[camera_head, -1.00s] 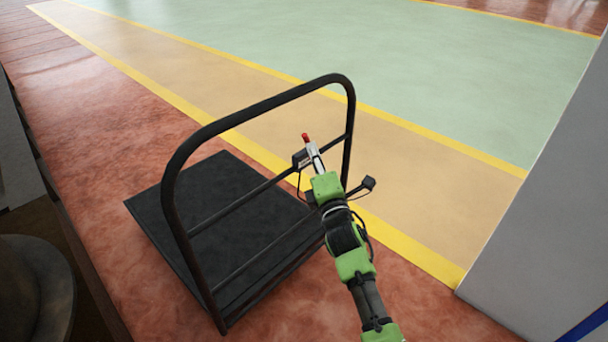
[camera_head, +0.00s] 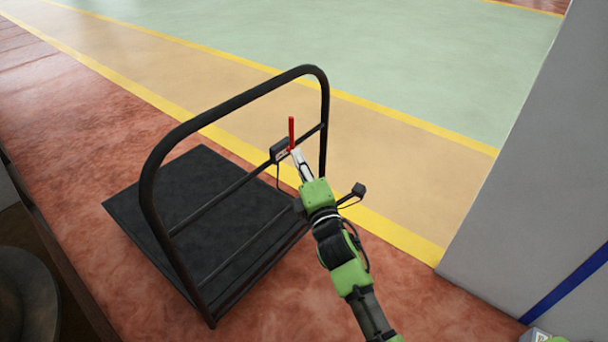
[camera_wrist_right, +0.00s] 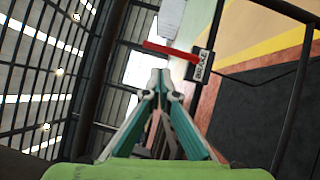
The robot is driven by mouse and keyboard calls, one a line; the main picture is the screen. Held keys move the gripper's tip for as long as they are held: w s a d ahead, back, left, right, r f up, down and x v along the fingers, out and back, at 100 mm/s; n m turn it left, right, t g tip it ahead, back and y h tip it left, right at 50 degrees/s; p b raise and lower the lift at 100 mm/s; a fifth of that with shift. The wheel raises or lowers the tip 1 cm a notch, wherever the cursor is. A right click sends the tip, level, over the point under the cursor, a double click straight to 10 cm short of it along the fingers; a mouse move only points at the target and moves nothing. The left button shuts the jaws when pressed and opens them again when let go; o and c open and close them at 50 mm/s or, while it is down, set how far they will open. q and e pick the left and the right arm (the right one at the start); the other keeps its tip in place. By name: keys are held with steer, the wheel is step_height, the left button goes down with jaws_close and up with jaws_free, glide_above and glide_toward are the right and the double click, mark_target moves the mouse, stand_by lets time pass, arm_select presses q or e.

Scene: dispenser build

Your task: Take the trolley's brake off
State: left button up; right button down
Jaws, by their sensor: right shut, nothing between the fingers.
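The trolley has a flat black deck (camera_head: 170,185) and a dark tube handle frame (camera_head: 235,98). A small dark brake box (camera_head: 280,151) sits on the frame's upper crossbar. A red lever (camera_head: 291,133) stands upright from it. In the right wrist view, the box (camera_wrist_right: 203,66) carries a label that seems to read BRAKE, and the red lever (camera_wrist_right: 172,49) sticks out to the left. My right gripper (camera_head: 296,153) is shut and empty, its fingertips close to the lever's lower end. I cannot tell whether they touch it. My left gripper is not in view.
A grey wall or panel (camera_head: 530,170) with a blue stripe stands at the right. A dark rounded object (camera_head: 28,295) is at the lower left. The floor beyond the trolley, with yellow lines, is clear.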

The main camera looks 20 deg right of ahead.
steer(key=s, duration=0.5)
steer(key=shift+s+d+f, duration=0.1)
steer(key=shift+s+f, duration=0.15)
steer(key=shift+f, duration=0.05)
